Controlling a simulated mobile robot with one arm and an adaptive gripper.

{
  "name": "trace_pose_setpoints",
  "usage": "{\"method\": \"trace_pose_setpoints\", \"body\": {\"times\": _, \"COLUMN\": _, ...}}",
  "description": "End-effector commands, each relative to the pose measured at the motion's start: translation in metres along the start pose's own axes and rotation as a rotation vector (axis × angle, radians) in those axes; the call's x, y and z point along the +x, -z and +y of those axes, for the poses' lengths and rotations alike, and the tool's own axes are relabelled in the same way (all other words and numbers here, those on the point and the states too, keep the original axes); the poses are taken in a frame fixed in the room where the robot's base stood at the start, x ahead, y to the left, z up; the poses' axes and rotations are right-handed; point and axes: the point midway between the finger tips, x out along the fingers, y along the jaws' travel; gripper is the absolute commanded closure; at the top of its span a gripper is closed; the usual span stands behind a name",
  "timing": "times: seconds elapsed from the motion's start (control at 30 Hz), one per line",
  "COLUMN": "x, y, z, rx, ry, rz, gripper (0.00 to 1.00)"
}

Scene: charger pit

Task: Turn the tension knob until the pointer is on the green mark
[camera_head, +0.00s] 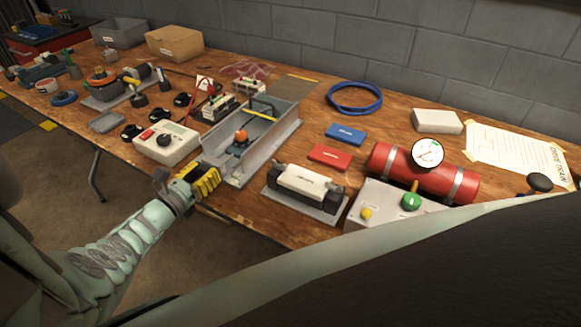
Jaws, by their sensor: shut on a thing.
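My gripper (203,181), with yellow ribbed fingers, is at the near left end of a long grey metal channel (283,133), by the table's front edge. It is shut, and its fingers hide what is between them; the tension knob appears to be there but I cannot make it out. Inside the channel are an orange-topped part (241,136) and a yellow strip (262,115). I cannot make out the pointer or the green mark.
Left of my gripper is a white box (178,152) with a black dial. To the right are a black-and-white unit (310,180), a grey control box (385,204) and a red cylinder (450,185) with a gauge. Red (329,157) and blue (346,134) blocks lie behind.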

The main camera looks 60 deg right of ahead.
Motion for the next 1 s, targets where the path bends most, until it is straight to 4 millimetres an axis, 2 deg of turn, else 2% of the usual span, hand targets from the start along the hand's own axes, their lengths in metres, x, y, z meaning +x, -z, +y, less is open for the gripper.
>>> {"method": "trace_pose_setpoints", "body": {"times": 0.5, "x": -0.0004, "y": 0.0023, "z": 0.0012, "rx": 0.452, "ry": -0.004, "rz": 0.0, "gripper": 0.98}}
{"method": "trace_pose_setpoints", "body": {"times": 0.7, "x": -0.0001, "y": 0.0012, "z": 0.0008, "rx": 0.562, "ry": -0.002, "rz": -0.001, "gripper": 0.98}}
{"method": "trace_pose_setpoints", "body": {"times": 1.0, "x": -0.0001, "y": 0.0003, "z": 0.0006, "rx": 0.638, "ry": -0.002, "rz": 0.0, "gripper": 0.98}}
